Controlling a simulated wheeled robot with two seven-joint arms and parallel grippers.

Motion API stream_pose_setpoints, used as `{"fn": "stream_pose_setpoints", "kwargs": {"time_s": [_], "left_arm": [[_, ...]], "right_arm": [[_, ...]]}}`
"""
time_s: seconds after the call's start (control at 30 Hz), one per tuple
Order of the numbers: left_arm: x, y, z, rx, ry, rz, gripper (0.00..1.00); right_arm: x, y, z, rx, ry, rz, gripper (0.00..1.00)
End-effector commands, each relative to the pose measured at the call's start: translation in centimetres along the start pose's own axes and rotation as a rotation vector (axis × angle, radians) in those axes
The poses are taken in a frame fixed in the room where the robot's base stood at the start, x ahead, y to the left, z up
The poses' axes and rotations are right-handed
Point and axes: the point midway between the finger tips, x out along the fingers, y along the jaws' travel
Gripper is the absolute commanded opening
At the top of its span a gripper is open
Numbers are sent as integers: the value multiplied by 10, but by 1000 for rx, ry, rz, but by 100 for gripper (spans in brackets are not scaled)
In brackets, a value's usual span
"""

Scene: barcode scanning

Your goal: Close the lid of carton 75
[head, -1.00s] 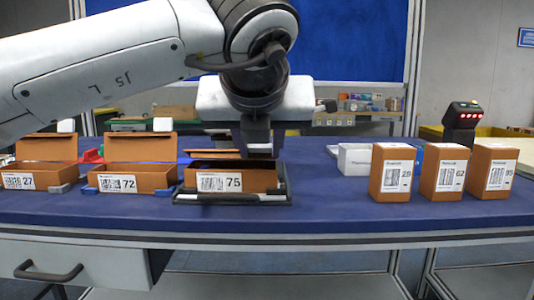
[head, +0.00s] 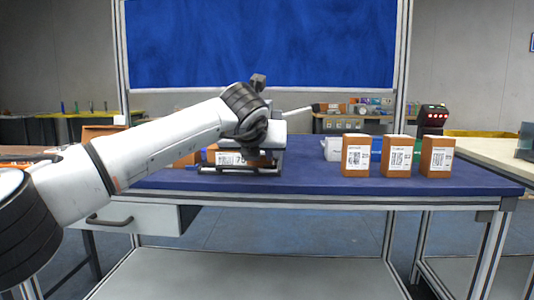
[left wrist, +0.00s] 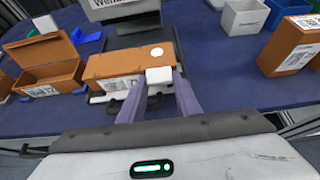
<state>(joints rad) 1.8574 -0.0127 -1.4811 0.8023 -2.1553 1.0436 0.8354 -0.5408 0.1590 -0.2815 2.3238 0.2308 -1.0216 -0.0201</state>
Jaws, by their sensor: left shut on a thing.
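Carton 75 is an orange-brown box with a white label (head: 229,158), left of centre on the blue table, partly behind my left arm in the head view. In the left wrist view its lid (left wrist: 115,63) lies down over the box, with a round white spot on it. Whether a thin gap remains under it I cannot tell. A white tab (left wrist: 159,75) at the lid's edge sits between my left fingertips. My left gripper (left wrist: 161,82) is shut on this tab; in the head view the gripper (head: 264,156) is at the carton's right part. My right gripper is not in view.
An open carton (left wrist: 50,68) with a raised lid stands left of carton 75. Three upright labelled boxes (head: 358,155) (head: 397,156) (head: 436,156) and a white bin (head: 333,149) stand right. A scanner with red lights (head: 433,118) is behind. Table between carton and boxes is clear.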

Motion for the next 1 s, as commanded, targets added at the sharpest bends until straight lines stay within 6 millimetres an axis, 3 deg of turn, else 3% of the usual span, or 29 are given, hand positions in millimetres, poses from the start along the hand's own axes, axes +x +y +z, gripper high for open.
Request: {"fn": "stream_pose_setpoints", "kwargs": {"time_s": [0.03, 0.4, 0.43, 0.53, 0.83, 1.0], "left_arm": [[6, -4, -13, 1, 26, -5, 0], [7, -2, -13, 1, 26, -3, 0], [7, -2, -13, 1, 27, -3, 35], [6, -2, -12, 0, 24, -2, 50], [4, 0, -7, -3, 16, -2, 50], [-8, 0, -6, -3, 13, -4, 50]], "right_arm": [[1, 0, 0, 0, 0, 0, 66], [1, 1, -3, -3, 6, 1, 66], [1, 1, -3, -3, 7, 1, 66], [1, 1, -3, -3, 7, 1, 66], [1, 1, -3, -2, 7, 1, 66], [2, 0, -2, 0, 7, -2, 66]]}}
